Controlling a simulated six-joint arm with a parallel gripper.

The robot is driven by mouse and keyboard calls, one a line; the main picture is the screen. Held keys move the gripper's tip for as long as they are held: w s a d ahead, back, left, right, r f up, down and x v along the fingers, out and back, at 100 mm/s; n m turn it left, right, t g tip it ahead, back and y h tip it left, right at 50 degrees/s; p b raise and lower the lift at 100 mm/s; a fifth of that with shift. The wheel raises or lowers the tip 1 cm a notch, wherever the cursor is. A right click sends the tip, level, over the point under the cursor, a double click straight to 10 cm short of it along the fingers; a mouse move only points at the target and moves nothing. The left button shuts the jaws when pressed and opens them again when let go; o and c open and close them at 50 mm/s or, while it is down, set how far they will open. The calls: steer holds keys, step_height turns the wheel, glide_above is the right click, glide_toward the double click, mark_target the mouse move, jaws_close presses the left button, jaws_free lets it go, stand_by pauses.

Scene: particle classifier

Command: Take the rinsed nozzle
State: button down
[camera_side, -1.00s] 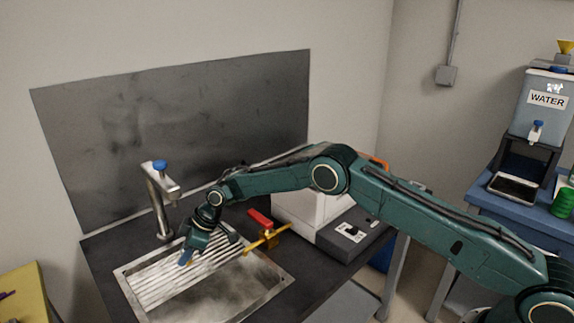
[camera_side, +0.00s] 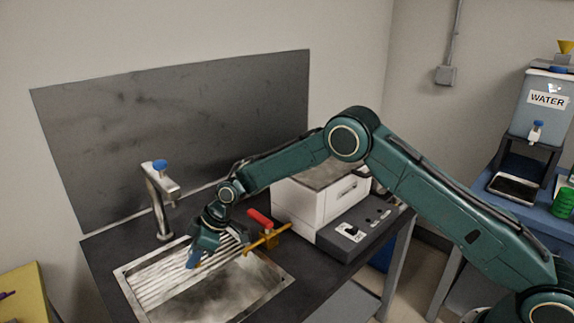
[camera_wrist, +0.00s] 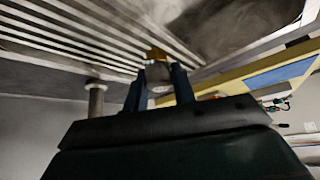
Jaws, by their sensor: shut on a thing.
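The nozzle (camera_wrist: 158,72), a small piece with a brass-coloured end and a pale grey end, sits between my blue fingers in the wrist view. My gripper (camera_wrist: 158,88) is shut on it. In the side view my gripper (camera_side: 195,259) points down over the ribbed drainboard (camera_side: 155,277) of the steel sink. I cannot make out the nozzle in the side view. Whether it touches the ribs is not clear.
A tap (camera_side: 158,200) with a blue knob stands left of my gripper. A yellow fitting with a red handle (camera_side: 260,219) is close on the right, before a white and grey machine (camera_side: 325,208). A dark splash panel (camera_side: 180,130) stands behind. A water tank (camera_side: 545,105) is far right.

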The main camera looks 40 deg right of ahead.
steer(key=s, duration=1.2)
steer(key=shift+s, duration=0.3)
